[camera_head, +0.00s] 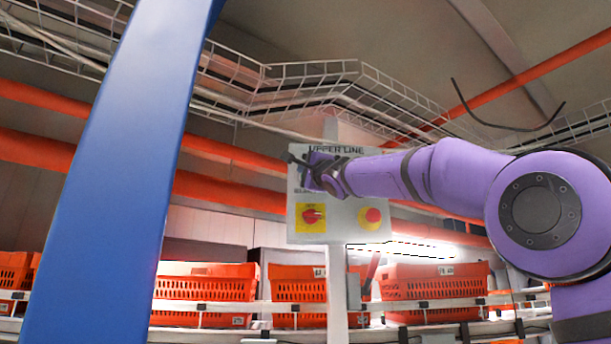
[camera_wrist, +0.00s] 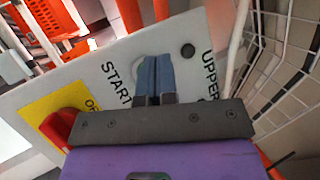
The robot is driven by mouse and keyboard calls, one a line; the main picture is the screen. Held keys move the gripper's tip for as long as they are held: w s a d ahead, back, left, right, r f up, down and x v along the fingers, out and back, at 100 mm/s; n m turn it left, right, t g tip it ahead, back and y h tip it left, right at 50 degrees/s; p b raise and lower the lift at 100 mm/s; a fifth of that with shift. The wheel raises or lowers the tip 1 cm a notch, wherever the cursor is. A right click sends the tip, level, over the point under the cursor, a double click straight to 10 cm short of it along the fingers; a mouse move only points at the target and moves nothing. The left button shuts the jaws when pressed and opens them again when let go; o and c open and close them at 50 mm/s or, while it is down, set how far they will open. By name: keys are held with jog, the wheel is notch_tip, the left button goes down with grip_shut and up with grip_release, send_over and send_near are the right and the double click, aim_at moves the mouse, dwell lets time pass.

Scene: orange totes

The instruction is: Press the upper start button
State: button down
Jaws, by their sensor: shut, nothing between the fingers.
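The control panel (camera_head: 334,220) labelled "UPPER LINE" stands on a pale post, partly hidden by my purple arm in the head view. In the wrist view the panel (camera_wrist: 82,82) is tilted, with "START" printed on it. A round pale button (camera_wrist: 138,68) beside "START" is mostly hidden behind the blue fingers. My gripper (camera_wrist: 155,62) is shut and empty, with its fingertips over that button. I cannot tell whether they touch it. In the head view my gripper (camera_head: 300,165) is at the panel's upper left.
A red rotary switch (camera_head: 313,216) on a yellow plate and a red round button (camera_head: 373,215) are low on the panel. Orange totes (camera_head: 205,288) stand on racks below. A wire cable tray (camera_head: 310,72) runs above. A blue column (camera_head: 125,170) blocks part of the left.

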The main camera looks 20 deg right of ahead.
jog(key=shift+w, duration=0.2)
dwell(0.4)
jog(key=shift+w+d, duration=0.25)
jog(key=shift+w, duration=0.45)
